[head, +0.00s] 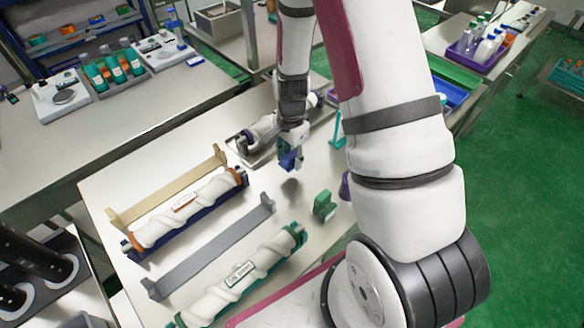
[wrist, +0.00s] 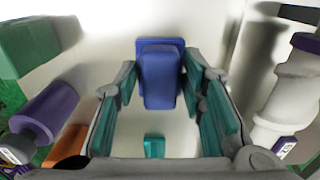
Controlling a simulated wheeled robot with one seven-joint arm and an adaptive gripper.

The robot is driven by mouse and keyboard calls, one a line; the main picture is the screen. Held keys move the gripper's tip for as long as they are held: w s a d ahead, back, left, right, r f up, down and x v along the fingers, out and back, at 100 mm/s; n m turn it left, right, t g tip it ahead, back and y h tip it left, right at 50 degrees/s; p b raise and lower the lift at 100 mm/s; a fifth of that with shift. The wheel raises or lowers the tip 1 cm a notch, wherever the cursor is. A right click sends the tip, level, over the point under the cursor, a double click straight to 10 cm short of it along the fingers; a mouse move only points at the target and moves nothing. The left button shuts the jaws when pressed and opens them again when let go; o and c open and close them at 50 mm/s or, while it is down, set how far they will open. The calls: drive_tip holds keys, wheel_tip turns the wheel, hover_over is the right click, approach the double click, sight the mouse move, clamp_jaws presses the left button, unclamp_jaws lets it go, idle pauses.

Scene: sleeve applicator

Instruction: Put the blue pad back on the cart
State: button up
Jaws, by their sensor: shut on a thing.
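My gripper (head: 290,148) hangs over the right part of a white worktop (head: 110,190), fingers pointing down. It is shut on the blue pad (head: 288,160), which is held above the worktop with a shadow below it. In the wrist view the blue pad (wrist: 160,80) sits between the teal-lined fingers (wrist: 163,80), near their tips. It looks like a small block with a wider, darker blue plate behind it. I cannot tell which surface is the cart.
A green block (head: 323,205) and a purple piece (head: 345,187) stand right of the pad. A white roll (head: 262,130) lies on a tray behind. Wrapped sleeves (head: 190,209), (head: 243,280) and a grey rack (head: 210,250) fill the left. Bare worktop lies beneath the pad.

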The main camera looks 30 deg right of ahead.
sight(291, 174)
drive_tip(key=shift+f+p, duration=0.3)
drive_tip(key=shift+f, duration=2.2)
drive_tip(key=o, duration=1.1)
drive_tip(key=shift+f, duration=0.15)
